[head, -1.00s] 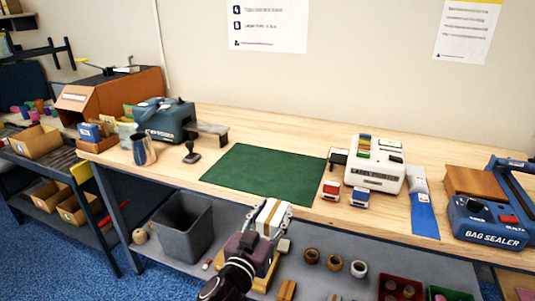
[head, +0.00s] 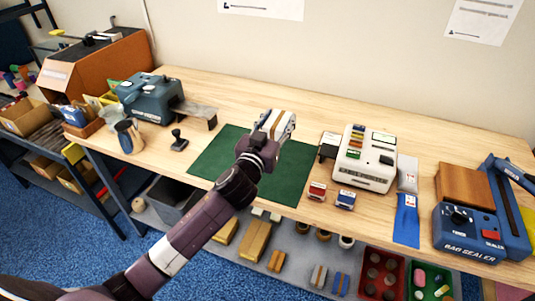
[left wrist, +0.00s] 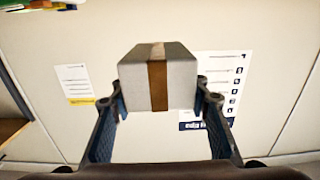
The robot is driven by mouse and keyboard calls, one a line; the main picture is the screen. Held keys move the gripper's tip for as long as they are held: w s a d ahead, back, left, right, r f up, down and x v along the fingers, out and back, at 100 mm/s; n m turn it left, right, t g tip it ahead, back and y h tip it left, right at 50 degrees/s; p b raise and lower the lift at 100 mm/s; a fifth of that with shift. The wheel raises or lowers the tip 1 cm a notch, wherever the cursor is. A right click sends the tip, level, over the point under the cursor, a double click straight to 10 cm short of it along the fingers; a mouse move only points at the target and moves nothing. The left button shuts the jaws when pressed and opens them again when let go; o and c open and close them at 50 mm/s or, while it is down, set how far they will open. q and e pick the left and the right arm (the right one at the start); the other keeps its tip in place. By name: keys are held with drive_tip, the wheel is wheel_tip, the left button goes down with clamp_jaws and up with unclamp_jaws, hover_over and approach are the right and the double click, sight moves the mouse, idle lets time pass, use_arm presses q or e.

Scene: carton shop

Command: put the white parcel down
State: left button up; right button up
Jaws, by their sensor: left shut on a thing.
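The white parcel (head: 272,121), a small box with a brown tape band, is held in my left gripper (head: 275,126). In the head view the gripper and parcel appear over the far part of the green mat (head: 292,182) on the wooden table. In the left wrist view the parcel (left wrist: 160,78) sits between both fingers, with the wall behind it. I cannot tell how high above the mat it is. My arm hides part of the mat. My right gripper is not in view.
A white label machine (head: 366,160) stands right of the mat, with a red stamp (head: 317,190) and a blue stamp (head: 345,199) in front. A black hand stamp (head: 179,142) and a metal cup (head: 129,136) stand left. A bag sealer (head: 468,226) is at far right. The mat's visible part is clear.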

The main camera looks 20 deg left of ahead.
sight(277, 135)
use_arm(q)
drive_tip(key=f, duration=0.2)
drive_tip(key=s+f, duration=0.1)
drive_tip(key=f, duration=0.1)
drive_tip(key=shift+s+f, duration=0.15)
drive_tip(key=shift+f, duration=0.05)
drive_tip(key=f+b, duration=0.1)
drive_tip(key=f, duration=0.2)
drive_tip(key=f+b, duration=0.1)
drive_tip(key=f, duration=0.2)
drive_tip(key=f+b, duration=0.1)
drive_tip(key=f, duration=0.1)
drive_tip(key=shift+w+f, duration=0.35)
drive_tip(key=shift+f, duration=0.05)
drive_tip(key=shift+f+b, duration=1.6)
drive_tip(key=shift+f, duration=1.1)
drive_tip(key=shift+s, duration=0.1)
drive_tip(key=o, duration=1.3)
drive_tip(key=shift+f, duration=0.1)
